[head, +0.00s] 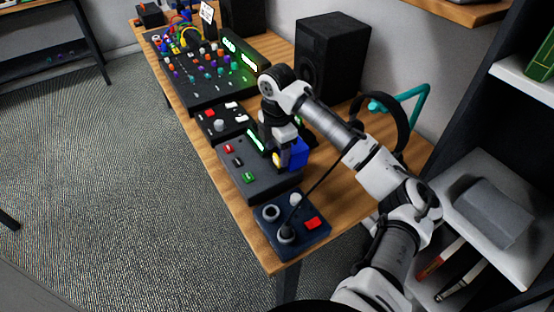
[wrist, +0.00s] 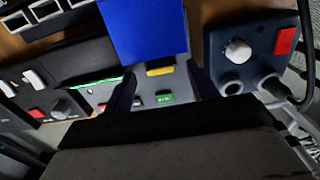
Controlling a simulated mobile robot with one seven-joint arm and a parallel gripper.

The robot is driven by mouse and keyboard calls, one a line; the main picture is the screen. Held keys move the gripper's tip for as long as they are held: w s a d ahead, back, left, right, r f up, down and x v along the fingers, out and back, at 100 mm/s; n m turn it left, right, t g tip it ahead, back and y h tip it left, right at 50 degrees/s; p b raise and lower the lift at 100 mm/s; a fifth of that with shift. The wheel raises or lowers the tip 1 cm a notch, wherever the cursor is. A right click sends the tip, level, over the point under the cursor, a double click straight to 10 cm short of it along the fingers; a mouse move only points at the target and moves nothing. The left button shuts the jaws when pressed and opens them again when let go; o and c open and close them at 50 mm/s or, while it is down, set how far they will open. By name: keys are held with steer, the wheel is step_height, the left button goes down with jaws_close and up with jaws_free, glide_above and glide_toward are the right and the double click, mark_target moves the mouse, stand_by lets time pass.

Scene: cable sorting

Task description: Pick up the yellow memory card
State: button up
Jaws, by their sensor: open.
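The yellow memory card (wrist: 160,69) shows in the wrist view as a small yellow piece at the lower edge of a blue block (wrist: 145,30). My gripper (wrist: 163,88) is open, with one dark finger on each side of the card's line of sight. I see no contact between the fingers and the card. In the head view a small yellow patch (head: 279,158) shows beside the blue block (head: 298,152), close to my gripper (head: 275,162). My arm hides part of that area.
A grey box with red, black and green buttons (head: 258,185) lies under my gripper. A dark blue box with a red button and sockets (head: 307,240) stands at the table's near end. A large mixer (head: 200,95), a black speaker (head: 330,55) and headphones (head: 398,125) are also on the table.

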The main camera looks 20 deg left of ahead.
mark_target(277, 162)
steer(key=shift+f, duration=1.2)
steer(key=c, duration=1)
steer(key=shift+r, duration=0.1)
steer(key=shift+c, duration=0.2)
